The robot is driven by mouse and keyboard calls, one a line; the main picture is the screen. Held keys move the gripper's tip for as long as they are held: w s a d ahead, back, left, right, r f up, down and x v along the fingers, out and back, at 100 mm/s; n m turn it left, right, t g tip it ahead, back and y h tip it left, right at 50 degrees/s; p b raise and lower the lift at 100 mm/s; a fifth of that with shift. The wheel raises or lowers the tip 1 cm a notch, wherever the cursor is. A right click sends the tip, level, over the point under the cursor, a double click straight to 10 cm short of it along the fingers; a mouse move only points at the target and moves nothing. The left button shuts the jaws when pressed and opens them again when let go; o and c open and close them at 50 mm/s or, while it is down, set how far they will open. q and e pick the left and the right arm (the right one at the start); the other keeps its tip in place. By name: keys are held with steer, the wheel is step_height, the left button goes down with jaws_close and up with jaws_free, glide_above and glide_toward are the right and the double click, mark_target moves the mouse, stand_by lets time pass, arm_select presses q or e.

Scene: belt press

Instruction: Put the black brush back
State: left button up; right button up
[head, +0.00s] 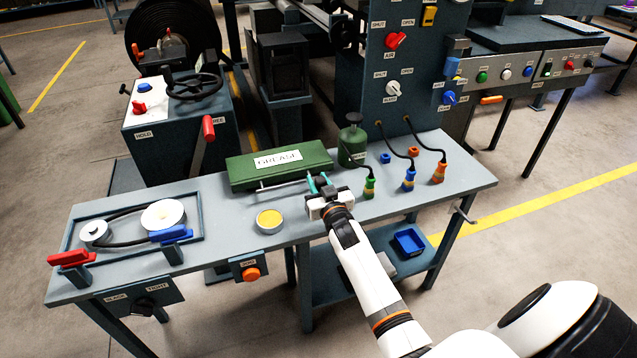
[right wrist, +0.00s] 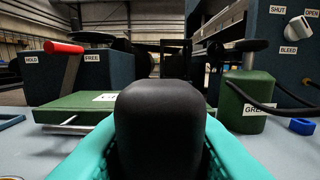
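My right gripper (head: 320,184) has teal fingers and is over the middle of the grey bench, just in front of the green box labelled GREASE (head: 243,170). In the right wrist view its teal fingers lie along both sides of a rounded black thing (right wrist: 160,125), which looks like the black brush; the fingers seem shut on it. The brush hardly shows in the head view, where the gripper hides it. Its lower part is hidden in the wrist view too. My left gripper is in neither view.
The bench (head: 225,255) holds an open yellow tin (head: 269,221), a green canister (head: 352,147) and several coloured cable plugs at the right. A belt tray with red (head: 70,258) and blue clamps is at the left. A blue bin (head: 408,242) sits on the lower shelf.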

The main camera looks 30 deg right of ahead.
steer(key=o, duration=0.3)
steer(key=shift+o, duration=0.2)
